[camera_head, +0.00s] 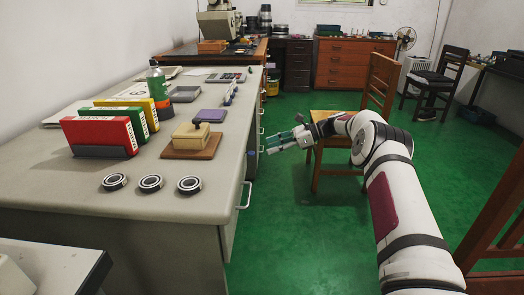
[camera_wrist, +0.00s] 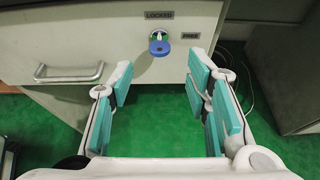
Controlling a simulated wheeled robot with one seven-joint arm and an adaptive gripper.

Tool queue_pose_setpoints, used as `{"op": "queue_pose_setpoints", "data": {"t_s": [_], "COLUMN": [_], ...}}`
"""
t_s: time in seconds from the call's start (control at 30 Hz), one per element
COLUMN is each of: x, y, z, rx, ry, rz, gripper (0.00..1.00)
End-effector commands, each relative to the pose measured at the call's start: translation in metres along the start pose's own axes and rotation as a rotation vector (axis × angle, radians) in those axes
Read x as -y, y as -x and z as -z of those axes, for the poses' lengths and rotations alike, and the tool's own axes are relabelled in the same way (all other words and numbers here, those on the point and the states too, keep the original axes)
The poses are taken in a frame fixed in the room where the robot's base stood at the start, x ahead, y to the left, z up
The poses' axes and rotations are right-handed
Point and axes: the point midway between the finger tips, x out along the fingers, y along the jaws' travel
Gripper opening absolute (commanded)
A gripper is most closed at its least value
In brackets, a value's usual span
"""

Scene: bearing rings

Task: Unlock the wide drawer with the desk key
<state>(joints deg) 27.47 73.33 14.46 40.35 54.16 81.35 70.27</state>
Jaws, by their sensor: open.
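The desk key (camera_wrist: 159,47) has a blue head and sits in a lock on the pale drawer front, in the upper middle of the wrist view. A LOCKED label is above the lock and a FREE label is to its right. The wide drawer (camera_wrist: 95,30) has a metal bar handle (camera_wrist: 70,73) left of the key. My gripper (camera_wrist: 160,82) is open and empty. Its teal fingers are spread to either side below the key, apart from it. In the head view my gripper (camera_head: 283,143) is just right of the desk's front side.
The desk (camera_head: 60,195) bears three bearing rings (camera_head: 150,183), several binders (camera_head: 100,134), a wooden box on a board and a green bottle. A wooden chair (camera_head: 335,125) stands behind my arm. Green floor is open between desk and chair.

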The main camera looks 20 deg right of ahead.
Motion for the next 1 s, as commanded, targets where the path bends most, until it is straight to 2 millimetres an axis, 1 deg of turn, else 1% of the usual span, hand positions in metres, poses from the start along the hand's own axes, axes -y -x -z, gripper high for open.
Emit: {"op": "queue_pose_setpoints", "data": {"t_s": [0.03,0.1,0.2,0.33,0.5,0.87,0.97,1.0], "x": [0.001,0.001,0.001,0.0,0.0,0.0,-0.003,-0.006], "y": [0.011,0.023,0.036,0.046,0.05,0.05,0.048,0.047], "z": [0.0,0.0,0.0,0.0,0.0,-0.001,-0.009,-0.016], "rx": [0.0,0.001,0.001,0.001,0.0,0.0,-0.013,-0.024], "ry": [0.001,0.001,0.002,0.001,0.0,0.002,0.021,0.037], "rz": [0.003,0.002,0.002,0.001,0.0,-0.001,-0.01,-0.019], "gripper": [0.44,0.44,0.44,0.44,0.44,0.44,0.44,0.44]}}
